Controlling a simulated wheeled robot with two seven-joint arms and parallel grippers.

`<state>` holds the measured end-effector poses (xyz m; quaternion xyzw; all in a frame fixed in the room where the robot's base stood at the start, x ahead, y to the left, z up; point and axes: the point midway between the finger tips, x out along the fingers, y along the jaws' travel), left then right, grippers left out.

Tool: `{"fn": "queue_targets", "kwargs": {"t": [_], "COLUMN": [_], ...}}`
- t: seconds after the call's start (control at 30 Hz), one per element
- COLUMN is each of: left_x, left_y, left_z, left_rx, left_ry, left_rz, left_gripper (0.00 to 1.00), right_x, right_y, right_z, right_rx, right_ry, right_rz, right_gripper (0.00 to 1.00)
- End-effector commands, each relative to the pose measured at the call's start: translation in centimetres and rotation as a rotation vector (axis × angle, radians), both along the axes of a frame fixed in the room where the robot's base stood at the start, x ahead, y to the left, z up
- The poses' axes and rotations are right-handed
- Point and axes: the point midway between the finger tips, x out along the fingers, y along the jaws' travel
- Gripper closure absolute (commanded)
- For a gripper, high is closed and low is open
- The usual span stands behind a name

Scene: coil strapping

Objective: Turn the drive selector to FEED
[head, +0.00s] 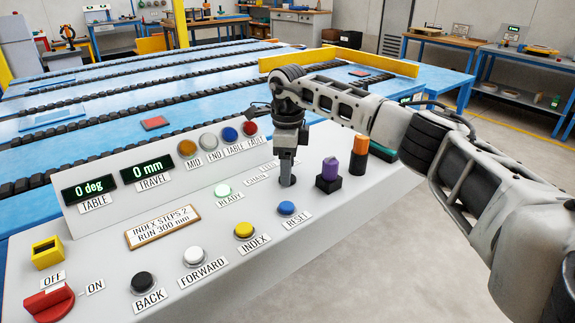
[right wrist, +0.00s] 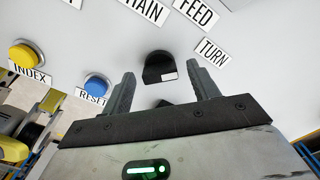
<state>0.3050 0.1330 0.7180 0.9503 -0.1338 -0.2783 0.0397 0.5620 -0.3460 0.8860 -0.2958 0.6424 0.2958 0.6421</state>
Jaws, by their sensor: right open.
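The drive selector (right wrist: 159,66) is a small black knob with a white mark on its lower right side in the right wrist view. The labels CHAIN (right wrist: 143,10), FEED (right wrist: 195,12) and TURN (right wrist: 211,52) stand around its upper side. I cannot tell for sure which label it points at. My right gripper (right wrist: 163,88) is open, one finger on each side of the knob with gaps between. In the head view my right gripper (head: 287,172) points down at the panel and hides the knob and some labels. My left gripper is not in view.
The grey control panel (head: 330,215) carries a blue RESET button (head: 287,208), yellow INDEX button (head: 243,230) and white FORWARD button (head: 194,256). Right of the gripper stand a purple-topped control (head: 329,172) and an orange-topped one (head: 359,155). A red OFF/ON switch (head: 48,302) sits front left.

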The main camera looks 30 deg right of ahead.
Motion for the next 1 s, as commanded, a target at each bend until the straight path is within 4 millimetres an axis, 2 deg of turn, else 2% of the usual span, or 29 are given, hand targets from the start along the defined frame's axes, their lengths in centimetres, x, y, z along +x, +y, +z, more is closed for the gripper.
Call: {"fn": "queue_targets", "kwargs": {"t": [0.27, 0.4, 0.43, 0.77, 1.0], "left_x": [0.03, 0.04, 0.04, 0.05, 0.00], "left_y": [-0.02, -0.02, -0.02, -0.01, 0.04], "left_z": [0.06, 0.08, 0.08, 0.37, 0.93], "left_rx": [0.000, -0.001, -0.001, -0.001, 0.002], "left_ry": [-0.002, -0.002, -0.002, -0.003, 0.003], "left_rz": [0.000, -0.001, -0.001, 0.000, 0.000], "left_gripper": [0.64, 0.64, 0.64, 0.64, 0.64], "right_x": [0.01, 0.01, 0.01, 0.02, 0.03], "right_y": [0.02, 0.03, 0.03, 0.04, 0.04], "right_z": [-0.14, -0.12, -0.12, 0.00, 0.13], "right_rx": [0.000, 0.000, 0.000, 0.001, 0.001], "right_ry": [0.000, 0.000, 0.000, 0.001, 0.001], "right_rz": [0.001, 0.001, 0.001, 0.033, 0.162], "right_gripper": [0.40, 0.79, 0.85, 0.85, 0.85]}}
